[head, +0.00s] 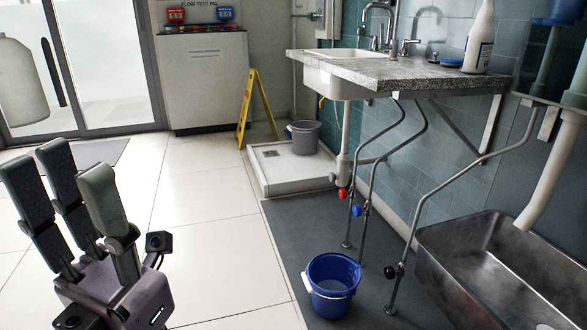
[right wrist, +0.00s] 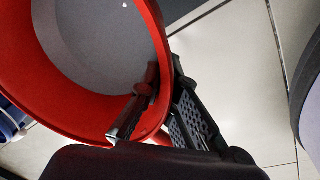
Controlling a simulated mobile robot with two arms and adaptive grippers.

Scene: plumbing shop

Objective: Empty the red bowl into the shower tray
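The red bowl (right wrist: 148,45) shows only in the right wrist view, cut off by the frame. A smooth grey area (right wrist: 90,40) fills its inside; I cannot tell whether this is liquid or the bowl's bottom. My right gripper (right wrist: 150,105) has its fingers on either side of the bowl's rim and is shut on it. The white shower tray (head: 275,180) lies on the floor in the middle of the head view, with a grey bucket (head: 303,137) at its back. My left gripper (head: 72,180) is open and empty, at the lower left, well apart from the tray.
A blue bucket (head: 333,275) stands on the dark mat in front of the sink counter (head: 385,72). Pipes with valves come down beside the tray. A yellow floor sign (head: 247,108) stands behind it. A metal trough (head: 480,265) is at right.

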